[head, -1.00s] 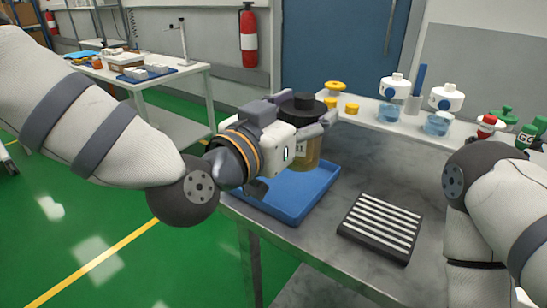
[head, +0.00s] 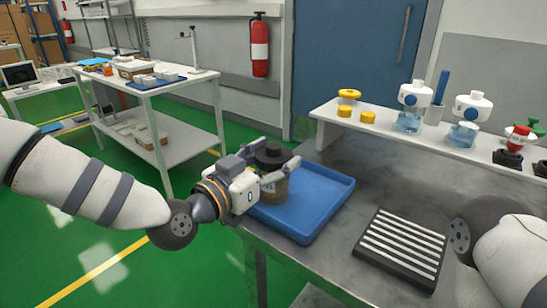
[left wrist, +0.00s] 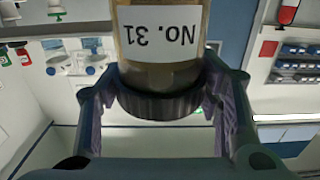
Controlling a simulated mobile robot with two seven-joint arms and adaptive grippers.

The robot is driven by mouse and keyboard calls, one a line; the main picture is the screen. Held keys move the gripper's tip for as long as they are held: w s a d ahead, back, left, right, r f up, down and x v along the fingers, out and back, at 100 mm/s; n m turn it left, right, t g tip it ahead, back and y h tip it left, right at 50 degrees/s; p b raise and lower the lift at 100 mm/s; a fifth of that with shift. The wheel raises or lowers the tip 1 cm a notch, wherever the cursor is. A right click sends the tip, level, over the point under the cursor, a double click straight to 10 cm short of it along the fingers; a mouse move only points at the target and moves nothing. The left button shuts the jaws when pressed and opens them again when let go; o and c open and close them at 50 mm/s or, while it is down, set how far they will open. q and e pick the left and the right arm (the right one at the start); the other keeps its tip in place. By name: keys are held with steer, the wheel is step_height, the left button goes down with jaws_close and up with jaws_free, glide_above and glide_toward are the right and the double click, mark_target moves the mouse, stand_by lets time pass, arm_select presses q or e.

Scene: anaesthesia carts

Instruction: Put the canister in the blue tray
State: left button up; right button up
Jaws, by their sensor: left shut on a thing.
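The canister (head: 274,188) has an amber body and a black lid. It is upright over the left part of the blue tray (head: 325,213), which lies on the grey table's left end. I cannot tell whether its base touches the tray floor. My left gripper (head: 268,167) is shut on the canister near its lid. In the left wrist view the canister (left wrist: 160,75) appears upside down, with the label "No. 31" and the black lid between the fingers (left wrist: 160,100). My right arm enters at the right, but its gripper is not in view.
A black rack with white bars (head: 402,248) lies right of the tray. A raised white shelf (head: 385,130) behind holds yellow knobs (head: 368,116), two blue-and-white vessels (head: 410,108) and a red-topped bottle (head: 517,136). Bare table lies between tray and shelf.

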arm_select(q)
steer(key=o, duration=1.4)
